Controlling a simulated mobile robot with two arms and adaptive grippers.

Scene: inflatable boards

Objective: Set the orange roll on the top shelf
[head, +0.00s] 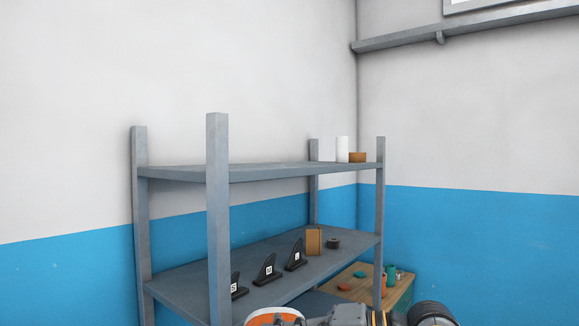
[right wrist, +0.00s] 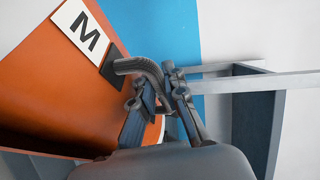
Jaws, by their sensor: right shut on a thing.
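The orange roll (right wrist: 50,85) fills the left of the right wrist view, with a white "M" label (right wrist: 82,32) and a dark handle (right wrist: 138,66). My right gripper (right wrist: 160,92) is shut on this handle. In the head view only the top of the roll (head: 274,316) shows at the bottom edge, in front of the shelf unit and below its top shelf (head: 250,172). My right gripper (head: 345,315) is partly cut off beside it. The top shelf is bare along its left and middle. My left gripper is not in view.
A white cylinder (head: 341,149) and a brown round item (head: 357,157) stand at the top shelf's right end. The near post (head: 217,220) rises above the shelf. Black fins (head: 267,270), a brown block (head: 314,241) and a dark roll (head: 333,243) sit on the lower shelf.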

